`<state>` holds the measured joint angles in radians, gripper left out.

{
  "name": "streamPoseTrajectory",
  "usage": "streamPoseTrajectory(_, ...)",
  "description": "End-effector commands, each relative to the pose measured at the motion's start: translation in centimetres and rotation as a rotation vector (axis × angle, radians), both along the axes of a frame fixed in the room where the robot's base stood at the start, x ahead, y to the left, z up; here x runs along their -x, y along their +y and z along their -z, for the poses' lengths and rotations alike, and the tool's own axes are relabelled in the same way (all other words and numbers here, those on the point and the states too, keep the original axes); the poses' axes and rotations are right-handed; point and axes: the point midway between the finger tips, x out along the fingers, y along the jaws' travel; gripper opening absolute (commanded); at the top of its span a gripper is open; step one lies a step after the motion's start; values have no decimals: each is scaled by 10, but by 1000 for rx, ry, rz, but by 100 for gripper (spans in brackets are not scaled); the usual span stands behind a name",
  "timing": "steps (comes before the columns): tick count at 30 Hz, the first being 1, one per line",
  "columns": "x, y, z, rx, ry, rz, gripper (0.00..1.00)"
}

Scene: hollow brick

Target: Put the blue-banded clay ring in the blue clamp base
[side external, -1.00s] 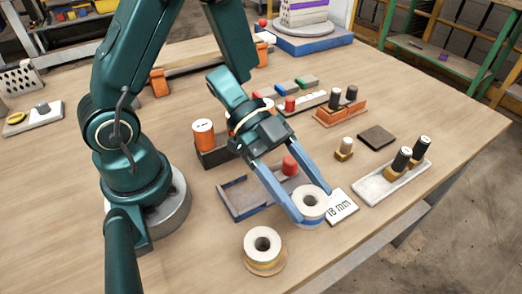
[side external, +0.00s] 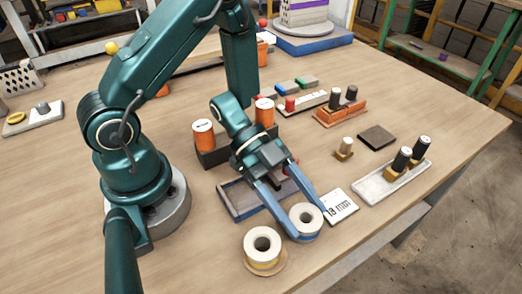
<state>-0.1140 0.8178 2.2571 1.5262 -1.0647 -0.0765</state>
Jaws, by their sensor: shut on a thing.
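The blue-banded clay ring (side external: 306,218) is a pale, short cylinder with a dark centre hole and a blue band low on its side. My gripper (side external: 309,225) is shut on it, one blue finger on each side. The ring looks upright; I cannot tell whether its underside touches the table. The blue clamp base (side external: 233,205) appears to be the low blue-grey open frame to the left of the ring. My gripper and fingers hide its right part, and most of a red knob behind them.
A second clay ring, yellow-banded (side external: 264,247), stands at the front left of the held ring. A white card (side external: 341,206) lies close to its right. A pale tray (side external: 392,183) with black-topped pegs is farther right. Orange cylinders (side external: 203,138) stand in a dark holder behind.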

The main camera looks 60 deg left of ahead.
Motion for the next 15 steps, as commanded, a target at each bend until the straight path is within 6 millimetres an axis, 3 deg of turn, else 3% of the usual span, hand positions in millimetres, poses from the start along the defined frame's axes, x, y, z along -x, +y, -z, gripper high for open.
streamPoseTrajectory(2, 0, 0, 2, 1, 1, 0, 7)
streamPoseTrajectory(3, 0, 0, 3, 0, 0, 0, 76)
streamPoseTrajectory(5, 0, 0, 2, 0, 0, 0, 99)
streamPoseTrajectory(15, 0, 0, 3, 0, 1, 0, 99)
